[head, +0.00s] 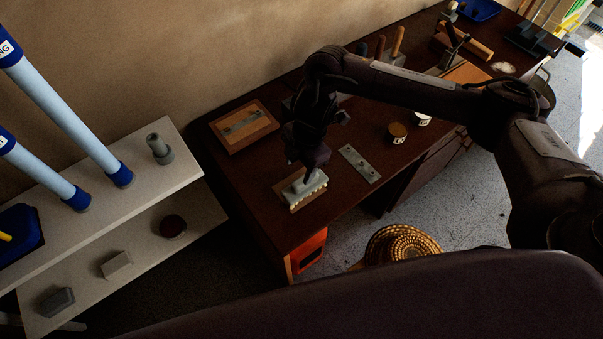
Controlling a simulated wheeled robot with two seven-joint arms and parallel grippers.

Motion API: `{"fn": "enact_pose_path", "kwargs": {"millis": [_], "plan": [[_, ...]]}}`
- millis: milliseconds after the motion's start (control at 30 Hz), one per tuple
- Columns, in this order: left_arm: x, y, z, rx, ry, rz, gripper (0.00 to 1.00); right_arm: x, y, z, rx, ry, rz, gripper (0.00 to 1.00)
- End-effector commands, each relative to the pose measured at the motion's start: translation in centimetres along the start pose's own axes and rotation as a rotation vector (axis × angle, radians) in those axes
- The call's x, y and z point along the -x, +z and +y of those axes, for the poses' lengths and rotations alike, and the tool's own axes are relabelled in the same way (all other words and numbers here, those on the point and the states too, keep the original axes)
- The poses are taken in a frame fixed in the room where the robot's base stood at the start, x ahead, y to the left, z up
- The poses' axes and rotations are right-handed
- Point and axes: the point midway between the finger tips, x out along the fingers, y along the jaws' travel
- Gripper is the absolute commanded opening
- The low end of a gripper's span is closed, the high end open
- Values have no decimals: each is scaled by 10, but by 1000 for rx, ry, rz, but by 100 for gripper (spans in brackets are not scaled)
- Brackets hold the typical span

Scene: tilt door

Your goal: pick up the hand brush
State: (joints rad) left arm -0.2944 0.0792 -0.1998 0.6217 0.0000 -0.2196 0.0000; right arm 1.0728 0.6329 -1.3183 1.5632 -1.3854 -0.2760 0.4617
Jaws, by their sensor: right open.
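The hand brush (306,187) lies near the front left end of the dark wooden workbench. It has a pale grey-green back, light bristles along its front edge and a brown wooden part beside it. My right gripper (302,175) points down right over the brush, with its fingertips at the brush's back. It is open; whether the fingers touch the brush cannot be told, as the gripper hides part of it. My left gripper is not in view.
Small tins (397,132) stand farther right. A white shelf (180,165) is at the left. A woven basket (402,243) stands below the bench's front edge.

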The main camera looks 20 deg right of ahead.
Motion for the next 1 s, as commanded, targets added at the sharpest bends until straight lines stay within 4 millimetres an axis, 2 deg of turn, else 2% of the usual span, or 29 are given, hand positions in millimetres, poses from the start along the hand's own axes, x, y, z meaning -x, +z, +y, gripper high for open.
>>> {"fn": "enact_pose_path", "kwargs": {"millis": [67, 167, 467, 567, 700, 1000], "plan": [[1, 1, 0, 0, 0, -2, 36, 8, 16, -4, -13, -30, -29, 53], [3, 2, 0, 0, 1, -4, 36, 6, 22, -7, -21, -50, -39, 53], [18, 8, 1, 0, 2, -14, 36, -26, 22, -10, -21, -52, -40, 53], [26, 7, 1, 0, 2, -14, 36, -42, 22, -11, -21, -52, -40, 53], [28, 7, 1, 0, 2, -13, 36, -61, 23, -11, -21, -50, -39, 53], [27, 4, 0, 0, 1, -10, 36, -67, 23, -11, -19, -47, -38, 51]]}}
